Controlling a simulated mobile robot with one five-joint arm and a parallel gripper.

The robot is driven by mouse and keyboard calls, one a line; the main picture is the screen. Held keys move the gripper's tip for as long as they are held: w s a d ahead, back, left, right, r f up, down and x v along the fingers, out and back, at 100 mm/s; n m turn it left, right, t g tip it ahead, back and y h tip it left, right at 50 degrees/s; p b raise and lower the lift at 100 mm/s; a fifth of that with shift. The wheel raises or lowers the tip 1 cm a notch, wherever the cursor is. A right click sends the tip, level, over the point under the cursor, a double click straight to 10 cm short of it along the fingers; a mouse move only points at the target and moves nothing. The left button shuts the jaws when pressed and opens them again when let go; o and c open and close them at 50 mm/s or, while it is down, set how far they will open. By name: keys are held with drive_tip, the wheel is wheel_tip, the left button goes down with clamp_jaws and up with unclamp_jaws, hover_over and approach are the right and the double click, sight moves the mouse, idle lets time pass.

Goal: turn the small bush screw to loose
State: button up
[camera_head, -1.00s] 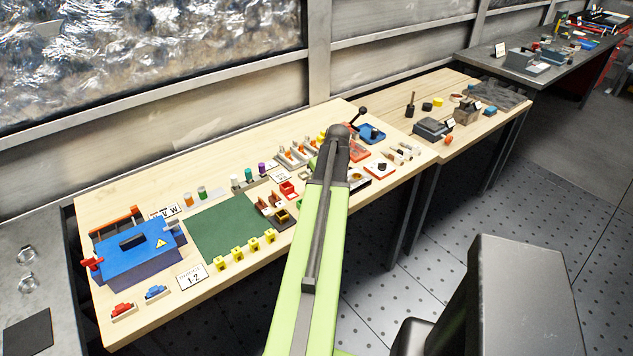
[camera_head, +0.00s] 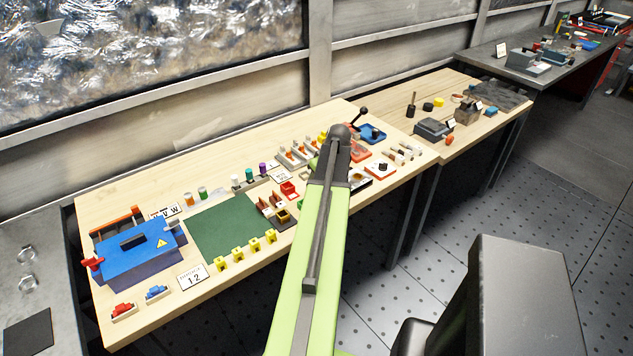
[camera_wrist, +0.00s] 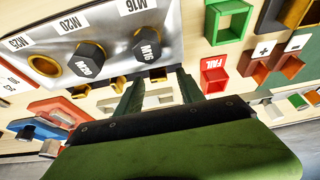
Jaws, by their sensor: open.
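In the wrist view a grey plate (camera_wrist: 185,35) fills the upper left, labelled M25, M20 and M16. A black hex-headed piece marked M16 (camera_wrist: 147,44) stands in it below the M16 label, and another black hex-headed piece (camera_wrist: 86,60) stands below the M20 label. I cannot tell for sure which part is the small bush screw. My gripper (camera_wrist: 160,92) is open, its two dark fingers apart below the M16 piece, with nothing visibly held between them. In the head view my arm hides the gripper and this part of the bench.
A gold-rimmed opening (camera_wrist: 45,65) lies at the M25 end. A red FAIL bin (camera_wrist: 214,75) and a green bin (camera_wrist: 229,20) are close on the right. In the head view a blue box (camera_head: 140,260) and a green mat (camera_head: 235,232) lie left on the wooden bench (camera_head: 130,190).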

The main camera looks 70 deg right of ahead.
drive_tip(key=shift+r, duration=0.1)
drive_tip(key=p+v, duration=1.6)
drive_tip(key=v, duration=0.1)
drive_tip(key=shift+r, duration=0.1)
